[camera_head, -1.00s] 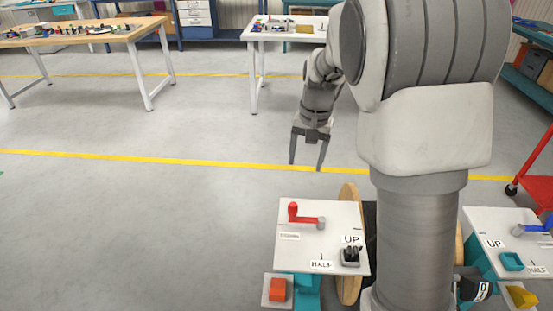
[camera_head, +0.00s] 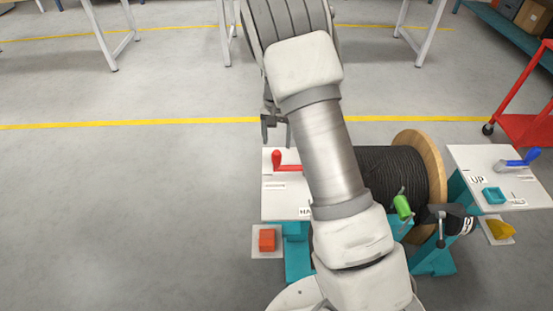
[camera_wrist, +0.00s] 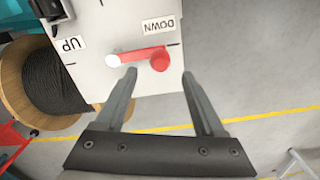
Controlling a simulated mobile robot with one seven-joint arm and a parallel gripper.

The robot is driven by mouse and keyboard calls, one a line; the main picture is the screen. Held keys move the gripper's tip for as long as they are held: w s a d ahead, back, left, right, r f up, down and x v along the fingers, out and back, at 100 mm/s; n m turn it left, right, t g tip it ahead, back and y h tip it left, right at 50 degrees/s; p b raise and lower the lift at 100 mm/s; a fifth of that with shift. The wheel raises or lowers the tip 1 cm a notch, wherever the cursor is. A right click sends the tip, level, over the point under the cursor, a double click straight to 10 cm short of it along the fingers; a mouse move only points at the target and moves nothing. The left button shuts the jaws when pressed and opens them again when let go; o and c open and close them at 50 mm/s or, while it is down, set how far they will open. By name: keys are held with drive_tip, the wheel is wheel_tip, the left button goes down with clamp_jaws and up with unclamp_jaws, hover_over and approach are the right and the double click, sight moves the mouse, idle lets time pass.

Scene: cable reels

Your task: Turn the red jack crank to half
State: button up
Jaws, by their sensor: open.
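The red jack crank (camera_head: 287,167) is on a white panel (camera_head: 287,204) at the left side of the cable reel. In the wrist view the red crank (camera_wrist: 140,55) lies across the panel, its round red handle end (camera_wrist: 160,62) just below the DOWN label (camera_wrist: 159,25). The UP label (camera_wrist: 72,44) is to the left. My gripper (camera_wrist: 158,73) is open, its two fingers on either side of the handle end in the picture; contact cannot be told. In the head view my gripper (camera_head: 276,130) shows just beyond the crank, partly hidden by my arm, which also covers part of the panel.
A black cable reel (camera_head: 385,170) with wooden flanges stands right of my arm. An orange block (camera_head: 267,239) is below the red crank's panel. Floor at left is clear.

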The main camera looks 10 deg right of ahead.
sight(277, 152)
wheel_tip(277, 152, down, 8)
drive_tip(key=shift+f+b, duration=0.1)
drive_tip(key=shift+b, duration=0.6)
drive_tip(key=shift+c, duration=0.2)
clamp_jaws()
idle(0.8)
